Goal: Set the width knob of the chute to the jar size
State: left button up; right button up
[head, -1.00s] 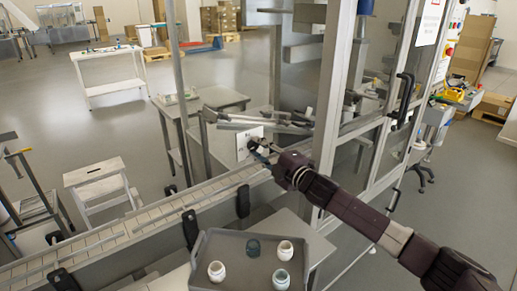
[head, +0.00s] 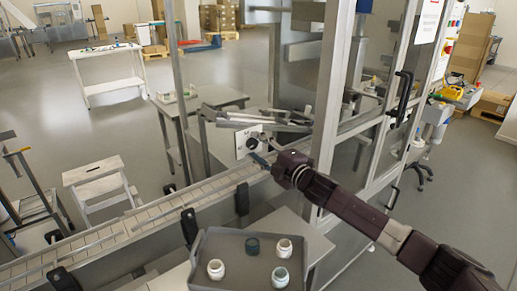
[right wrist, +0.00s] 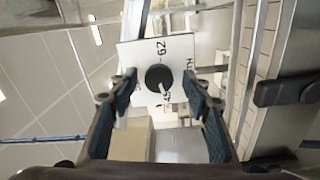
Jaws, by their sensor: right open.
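The width knob is a round black knob (right wrist: 159,77) on a white dial plate (right wrist: 178,47) printed with numbers; 62 is readable and a second number is partly hidden. A light pointer mark shows at the knob's lower edge. In the head view the dial plate (head: 243,141) stands below the chute's metal rails (head: 235,123). My right gripper (right wrist: 162,98) is open, with its two blue-padded fingers on either side of the knob in the picture and visible gaps to it. In the head view this gripper (head: 262,157) is in front of the dial. My left gripper is not in view.
The conveyor (head: 150,213) runs along the left of the dial. A machine frame post (head: 328,110) stands close to my right arm.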

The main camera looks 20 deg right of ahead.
jog(key=shift+s, duration=0.1)
jog(key=v, duration=1.1)
jog(key=shift+s+d, duration=0.15)
jog(key=shift+s, duration=0.25)
